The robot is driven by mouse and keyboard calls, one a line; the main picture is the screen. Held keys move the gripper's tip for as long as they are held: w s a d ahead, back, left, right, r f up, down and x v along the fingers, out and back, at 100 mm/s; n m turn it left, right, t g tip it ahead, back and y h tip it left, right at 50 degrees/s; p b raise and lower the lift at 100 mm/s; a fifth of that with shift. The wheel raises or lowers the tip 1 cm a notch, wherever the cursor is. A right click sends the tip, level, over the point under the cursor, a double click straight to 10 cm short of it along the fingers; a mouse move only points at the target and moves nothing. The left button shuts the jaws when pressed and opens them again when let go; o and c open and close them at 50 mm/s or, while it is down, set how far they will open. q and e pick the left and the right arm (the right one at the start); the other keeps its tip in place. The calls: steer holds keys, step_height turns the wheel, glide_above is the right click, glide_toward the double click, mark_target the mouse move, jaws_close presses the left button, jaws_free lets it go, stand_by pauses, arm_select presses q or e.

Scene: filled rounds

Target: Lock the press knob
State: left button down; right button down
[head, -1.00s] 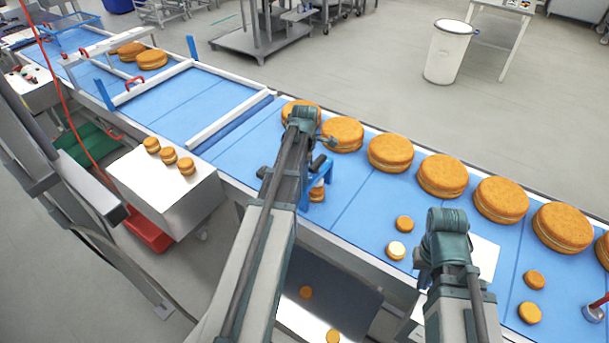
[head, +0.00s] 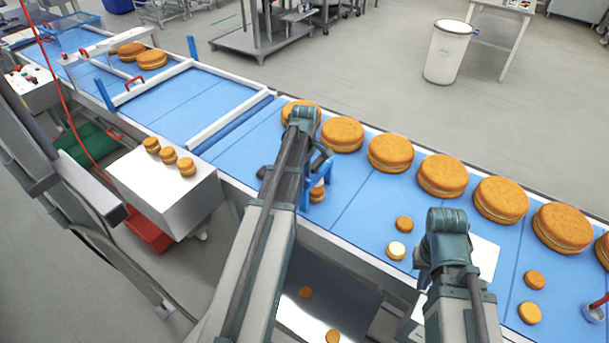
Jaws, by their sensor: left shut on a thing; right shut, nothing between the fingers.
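A small blue press frame (head: 318,188) stands on the blue belt near its front edge, with a small filled round (head: 317,195) inside it. My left gripper (head: 324,158) is at the top of the frame, largely hidden behind my own arm. It is shut on the press knob, as far as the position shows; the knob itself is covered. My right gripper (head: 422,270) is shut and empty, mostly hidden behind its arm, over the belt near small rounds (head: 404,224).
Large filled rounds (head: 390,153) line the belt's far side. A white box (head: 175,195) with small rounds stands at the left. White rails (head: 232,120) cross the belt further left. A pot with a red-handled tool (head: 594,313) is at the right edge.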

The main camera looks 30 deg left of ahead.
stand_by(0.4)
arm_select(q)
steer(key=c, duration=0.7)
jaws_free()
steer(key=shift+r, duration=0.15)
step_height(320, 180, up, 14)
steer(key=p, duration=1.3)
steer(key=shift+f+p, duration=0.25)
steer(key=shift+p, duration=0.15)
